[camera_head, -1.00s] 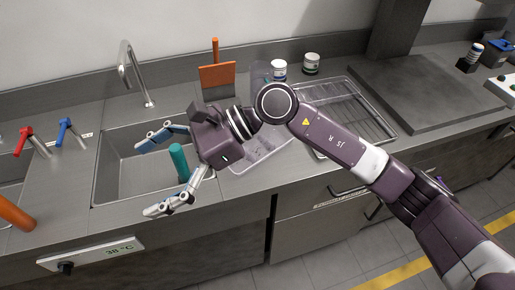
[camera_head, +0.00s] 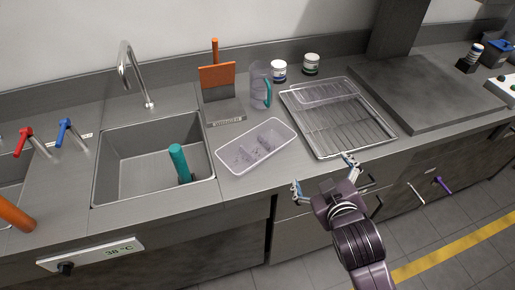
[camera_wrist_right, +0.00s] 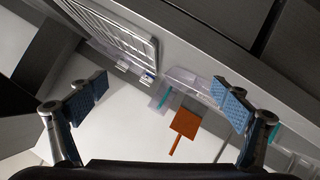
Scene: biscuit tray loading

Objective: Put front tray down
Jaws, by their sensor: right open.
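A clear divided tray (camera_head: 229,161) lies on the counter between the sink and the wire rack, with small indistinct marks inside it. A second clear tray (camera_head: 325,92) lies on the back of the wire rack (camera_head: 347,128). Which one is the front tray is not certain; the divided one lies nearer the front edge. My right gripper (camera_head: 322,176) is open and empty at the counter's front edge, right of the divided tray and apart from it. In the right wrist view its fingers (camera_wrist_right: 165,98) are spread, with clear plastic (camera_wrist_right: 188,79) partly behind one finger. My left gripper is out of view.
A sink (camera_head: 125,175) with a teal cylinder (camera_head: 179,161) is at left. Behind the divided tray stand an orange scraper (camera_head: 217,76), a clear jug (camera_head: 259,88) and two jars (camera_head: 279,70). A dark flat slab (camera_head: 430,88) is at right.

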